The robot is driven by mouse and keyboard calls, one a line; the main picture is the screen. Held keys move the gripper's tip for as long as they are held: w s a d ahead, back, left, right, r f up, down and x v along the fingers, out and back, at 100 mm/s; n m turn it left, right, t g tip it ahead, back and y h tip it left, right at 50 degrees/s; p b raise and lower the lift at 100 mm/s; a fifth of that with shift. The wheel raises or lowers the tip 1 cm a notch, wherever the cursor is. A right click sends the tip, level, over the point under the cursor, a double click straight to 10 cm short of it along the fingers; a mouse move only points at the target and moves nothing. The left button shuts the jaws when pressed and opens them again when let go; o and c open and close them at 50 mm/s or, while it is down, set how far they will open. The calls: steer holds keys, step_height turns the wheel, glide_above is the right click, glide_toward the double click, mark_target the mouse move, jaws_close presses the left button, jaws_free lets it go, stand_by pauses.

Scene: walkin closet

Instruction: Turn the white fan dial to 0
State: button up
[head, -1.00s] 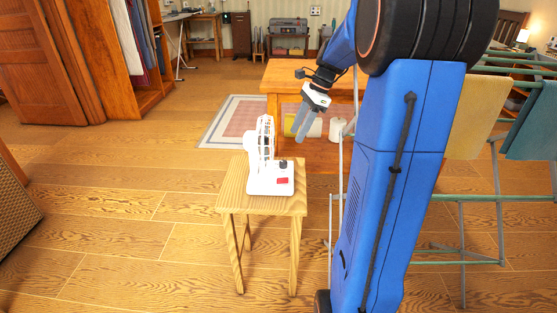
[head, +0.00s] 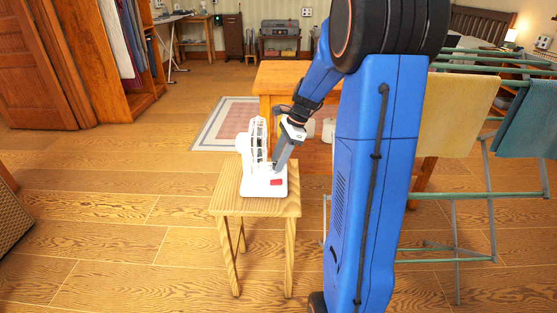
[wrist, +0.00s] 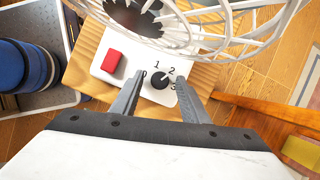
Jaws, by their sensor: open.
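The white fan (head: 248,171) stands upright on a small wooden stool, its base facing me. In the wrist view its black dial (wrist: 160,82) sits on the white base (wrist: 130,70), with the numbers 1, 2 and 3 around it and a partly hidden mark at its left. The dial's pointer seems to face the 2, but it is small. My gripper (head: 277,168) comes down over the base from the upper right. In the wrist view my open gripper (wrist: 160,77) has one finger on each side of the dial. I cannot tell whether they touch it.
A red switch (wrist: 111,61) is on the base, left of the dial. The fan's wire cage (wrist: 235,25) is close to the fingers. The wooden stool (head: 228,203) has clear floor at its left. A drying rack (head: 470,200) with towels stands right; a wooden table (head: 285,75) is behind.

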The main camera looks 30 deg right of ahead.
steer(key=shift+f, duration=0.1)
jaws_close()
steer(key=shift+n, duration=0.3)
steer(key=shift+w+n+g, duration=0.1)
steer(key=shift+n+g, duration=0.5)
steer(key=shift+n, duration=0.8)
steer(key=shift+w+n+g, duration=0.1)
steer(key=shift+n+g, duration=0.5)
steer(key=shift+n, duration=0.8)
jaws_free()
